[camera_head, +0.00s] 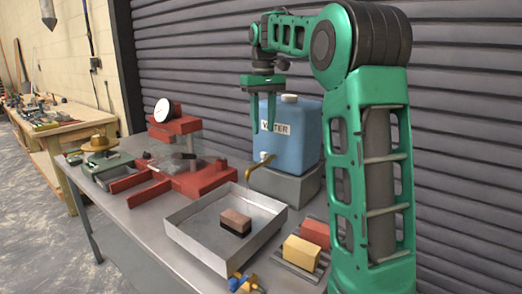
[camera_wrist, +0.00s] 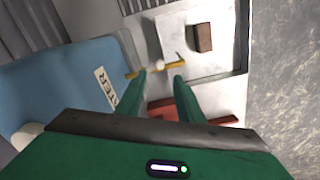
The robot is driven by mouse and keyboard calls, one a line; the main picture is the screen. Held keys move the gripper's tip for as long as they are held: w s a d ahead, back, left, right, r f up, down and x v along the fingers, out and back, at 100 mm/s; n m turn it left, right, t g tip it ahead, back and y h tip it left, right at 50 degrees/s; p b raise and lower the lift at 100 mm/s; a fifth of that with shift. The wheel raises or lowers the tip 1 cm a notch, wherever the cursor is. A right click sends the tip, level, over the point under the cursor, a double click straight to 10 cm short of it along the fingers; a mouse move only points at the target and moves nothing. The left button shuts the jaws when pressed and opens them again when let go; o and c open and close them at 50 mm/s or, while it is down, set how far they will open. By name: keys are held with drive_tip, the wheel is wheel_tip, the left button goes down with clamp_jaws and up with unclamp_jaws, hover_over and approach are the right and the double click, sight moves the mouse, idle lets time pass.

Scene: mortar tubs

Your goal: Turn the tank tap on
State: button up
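A blue water tank (camera_head: 297,135) with a white cap and a "WATER" label stands on a grey block at the back of the bench. Its brass tap (camera_head: 262,161) sticks out from the low front, with its spout toward the tray. My gripper (camera_head: 263,131) points down in front of the tank, above the tap, with its fingers apart and nothing between them. In the wrist view the fingers (camera_wrist: 161,70) reach toward the tap (camera_wrist: 150,69), whose yellow bar and pale middle show just beyond the fingertips. I cannot tell whether they touch it.
A metal tray (camera_head: 192,239) holding a brown block (camera_head: 235,222) sits below the tap. Yellow (camera_head: 301,252) and red (camera_head: 315,232) blocks lie to its right. A red scale-like device (camera_head: 185,178) stands left of the tank. A ribbed shutter wall is close behind.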

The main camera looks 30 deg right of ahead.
sight(265, 154)
wheel_tip(265, 154, down, 8)
drive_tip(key=shift+f, duration=0.2)
drive_tip(key=shift+c, duration=0.4)
